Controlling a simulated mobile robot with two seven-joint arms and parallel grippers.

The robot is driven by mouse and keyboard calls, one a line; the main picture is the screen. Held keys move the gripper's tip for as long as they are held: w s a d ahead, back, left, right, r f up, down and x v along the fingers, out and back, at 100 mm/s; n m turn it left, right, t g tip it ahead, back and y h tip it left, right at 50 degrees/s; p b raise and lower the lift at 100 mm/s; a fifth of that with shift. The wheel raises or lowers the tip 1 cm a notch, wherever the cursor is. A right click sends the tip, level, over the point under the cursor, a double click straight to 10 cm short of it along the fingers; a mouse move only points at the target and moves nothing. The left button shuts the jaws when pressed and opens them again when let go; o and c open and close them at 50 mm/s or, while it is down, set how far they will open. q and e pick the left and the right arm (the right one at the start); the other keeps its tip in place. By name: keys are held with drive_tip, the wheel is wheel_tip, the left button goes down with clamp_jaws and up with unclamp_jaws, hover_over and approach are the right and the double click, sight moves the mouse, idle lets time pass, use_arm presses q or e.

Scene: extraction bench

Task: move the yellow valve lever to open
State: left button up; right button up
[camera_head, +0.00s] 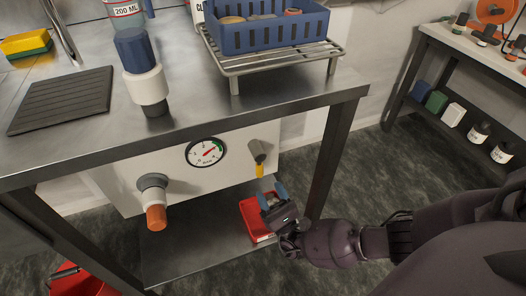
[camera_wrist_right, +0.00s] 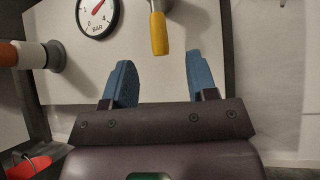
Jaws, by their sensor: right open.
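The yellow valve lever (camera_head: 260,171) hangs down from a grey valve body (camera_head: 257,151) on the white panel (camera_head: 120,192) under the bench. In the right wrist view the lever (camera_wrist_right: 159,34) points down, above and between my fingertips. My right gripper (camera_head: 273,193) is just below the lever, with its blue fingers apart and nothing between them. In the right wrist view the open gripper (camera_wrist_right: 160,80) is apart from the lever. My left gripper is not in view.
A pressure gauge (camera_head: 206,152) and an orange-ended knob (camera_head: 155,215) are on the panel left of the lever. A red bin (camera_head: 250,215) stands on the lower shelf behind my gripper. The bench leg (camera_head: 333,150) is close on the right.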

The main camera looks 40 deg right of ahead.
drive_tip(key=v, duration=0.3)
drive_tip(key=shift+s, duration=0.15)
idle(0.6)
